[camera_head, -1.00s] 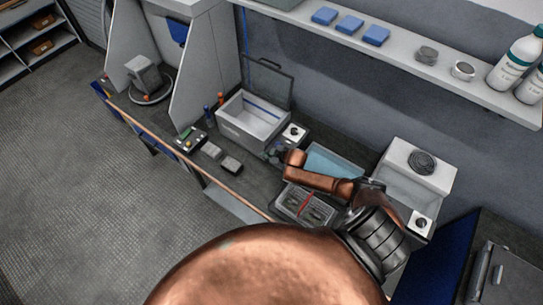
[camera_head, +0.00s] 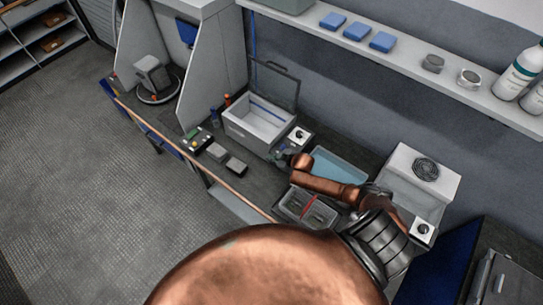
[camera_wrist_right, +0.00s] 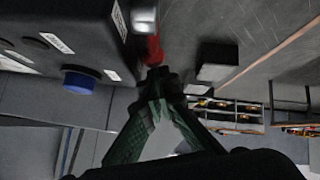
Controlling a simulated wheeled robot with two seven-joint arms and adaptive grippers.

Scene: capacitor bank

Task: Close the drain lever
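A red lever (camera_wrist_right: 153,48) shows at the top middle of the right wrist view, beside a dark box-shaped housing (camera_wrist_right: 60,30) with white labels and a blue knob (camera_wrist_right: 79,80). My right gripper (camera_wrist_right: 157,74) has its green fingers drawn together, with their tips right at the lever's near end. I cannot tell whether they pinch it. In the head view my right gripper (camera_head: 284,154) is small and partly hidden by its own arm, at the right side of a grey open-lidded tank (camera_head: 245,130). The lever cannot be made out there. My left gripper is not in view.
A small white box with a black knob (camera_head: 299,135) stands beside the tank. A blue tray (camera_head: 338,166) and a basket (camera_head: 305,207) lie close to my right arm. Small grey blocks (camera_head: 236,167) sit on the bench in front of the tank. A shelf (camera_head: 400,70) runs above.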

